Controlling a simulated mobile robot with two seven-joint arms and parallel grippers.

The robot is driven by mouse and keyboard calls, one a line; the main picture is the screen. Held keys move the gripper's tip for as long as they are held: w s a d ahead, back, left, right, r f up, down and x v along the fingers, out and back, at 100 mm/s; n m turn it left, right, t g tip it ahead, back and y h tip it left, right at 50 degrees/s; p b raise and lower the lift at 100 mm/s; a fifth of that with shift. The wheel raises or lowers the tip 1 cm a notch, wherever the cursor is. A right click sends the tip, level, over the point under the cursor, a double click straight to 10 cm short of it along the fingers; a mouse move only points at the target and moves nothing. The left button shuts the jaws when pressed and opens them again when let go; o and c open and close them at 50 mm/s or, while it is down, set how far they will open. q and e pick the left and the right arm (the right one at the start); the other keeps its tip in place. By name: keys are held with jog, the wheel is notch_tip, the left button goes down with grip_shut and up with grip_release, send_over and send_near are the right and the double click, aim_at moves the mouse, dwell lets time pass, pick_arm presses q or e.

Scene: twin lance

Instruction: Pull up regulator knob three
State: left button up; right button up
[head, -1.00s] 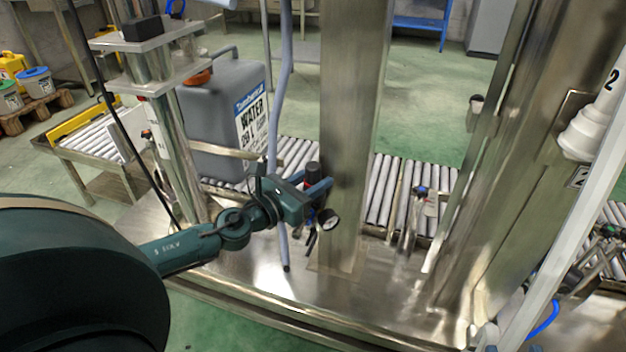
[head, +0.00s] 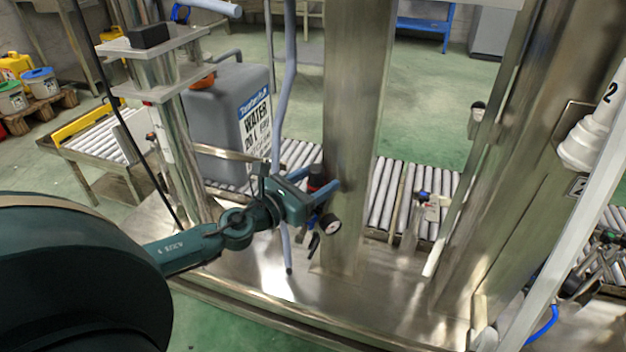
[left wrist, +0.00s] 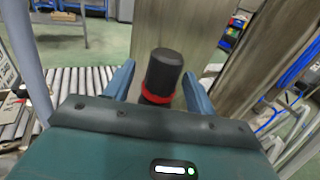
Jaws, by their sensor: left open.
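The regulator knob (head: 316,172) is black with a red ring below it, on the regulator beside the steel post. A round pressure gauge (head: 330,224) sits just below. I see no number that marks it as three. My left gripper (head: 317,181) is open, with its two blue fingers on either side of the knob. In the left wrist view the black knob (left wrist: 164,70) and its red ring stand between the fingers, with a visible gap to the right finger. The regulator's body is partly hidden by the gripper. My right gripper is not in view.
A steel post (head: 352,120) rises right behind the regulator. A grey hose (head: 288,90) hangs close to my left wrist. A grey water canister (head: 225,115) stands on the roller conveyor at left. Another small regulator (head: 422,198) is further right.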

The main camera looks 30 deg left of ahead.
pick_arm(q)
jog(key=shift+s, duration=0.15)
jog(key=shift+s+a+f, duration=0.1)
jog(key=shift+s+f, duration=0.05)
jog(key=shift+s, duration=0.1)
jog(key=b+v, duration=0.4)
jog(key=v, duration=0.8)
jog(key=shift+s, duration=0.2)
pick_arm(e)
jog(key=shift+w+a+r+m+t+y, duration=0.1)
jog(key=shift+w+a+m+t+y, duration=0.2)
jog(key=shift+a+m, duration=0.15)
